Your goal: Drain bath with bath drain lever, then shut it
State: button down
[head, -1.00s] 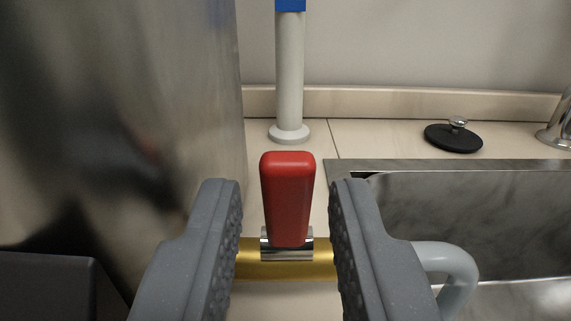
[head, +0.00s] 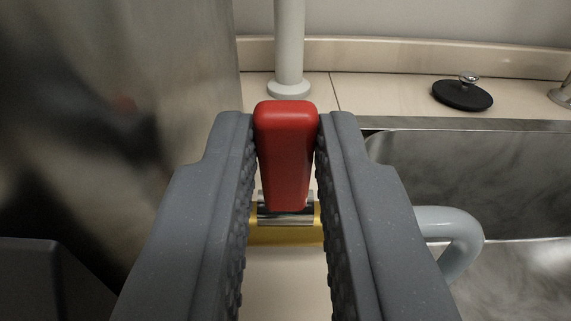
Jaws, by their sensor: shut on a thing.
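The bath drain lever has a red handle (head: 286,150) standing upright on a silver collar (head: 286,214). Below the collar is a brass-coloured pipe (head: 286,234). My gripper (head: 286,125) is shut on the red handle, with one grey textured finger against its left side and the other against its right side. The fingers hide the ends of the brass pipe.
A metal sink basin (head: 480,125) lies at the right. A curved grey pipe (head: 460,232) shows beside the right finger. A black plug (head: 462,95) and a white post (head: 289,45) stand on the beige counter (head: 380,90). A large metal surface (head: 170,70) fills the left.

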jog(key=shift+w+r+g+p, duration=0.15)
jog(key=shift+g+p, duration=0.15)
jog(key=shift+p, duration=0.05)
jog(key=c, duration=1.6)
grip_release()
jog(key=shift+c, duration=0.2)
jog(key=s+r+p, duration=0.1)
jog(key=s, duration=1.2)
jog(key=shift+s+a+p, duration=0.25)
jog(key=shift+s+p, duration=0.05)
jog(key=shift+s, duration=0.05)
